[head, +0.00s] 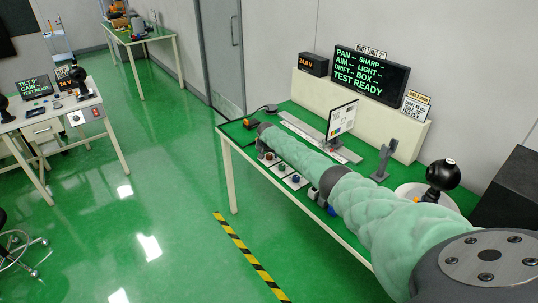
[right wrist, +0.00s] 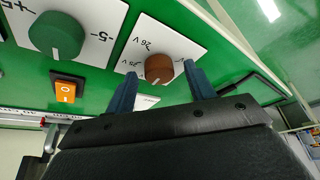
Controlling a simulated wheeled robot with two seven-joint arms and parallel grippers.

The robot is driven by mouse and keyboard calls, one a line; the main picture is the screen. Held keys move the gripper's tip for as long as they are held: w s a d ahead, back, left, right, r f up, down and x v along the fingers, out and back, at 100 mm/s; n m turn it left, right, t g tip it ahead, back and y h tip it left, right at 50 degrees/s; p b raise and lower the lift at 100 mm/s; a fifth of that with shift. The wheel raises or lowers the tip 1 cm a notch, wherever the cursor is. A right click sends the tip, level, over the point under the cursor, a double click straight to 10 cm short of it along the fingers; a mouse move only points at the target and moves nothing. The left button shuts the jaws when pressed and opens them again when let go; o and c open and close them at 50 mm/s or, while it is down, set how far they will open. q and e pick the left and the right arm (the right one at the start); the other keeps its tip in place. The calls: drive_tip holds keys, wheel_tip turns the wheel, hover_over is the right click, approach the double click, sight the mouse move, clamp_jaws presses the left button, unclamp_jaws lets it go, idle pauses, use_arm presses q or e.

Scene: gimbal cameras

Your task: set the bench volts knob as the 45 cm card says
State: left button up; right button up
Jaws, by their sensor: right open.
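The brown volts knob (right wrist: 158,68) sits on a white plate marked with volt figures, one reading 26 V, in the right wrist view. My right gripper (right wrist: 162,88) is open, its two blue fingers on either side of the knob in the picture; I cannot tell if they touch it. In the head view my right arm reaches left over the green bench (head: 237,135), and its gripper is largely hidden. A black readout (head: 305,64) shows 24.0 V. A card with a yellow heading (head: 415,105) stands at the right, its small text unreadable; I cannot tell whether it is the 45 cm card.
A green knob (right wrist: 57,34) and an orange rocker switch (right wrist: 67,88) are beside the volts knob. A black screen (head: 370,73) reads TEST READY. A chart panel (head: 342,119) and a black ball-shaped device (head: 443,174) stand on the bench.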

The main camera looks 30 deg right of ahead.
drive_tip(key=shift+f, duration=0.1)
drive_tip(key=c, duration=1)
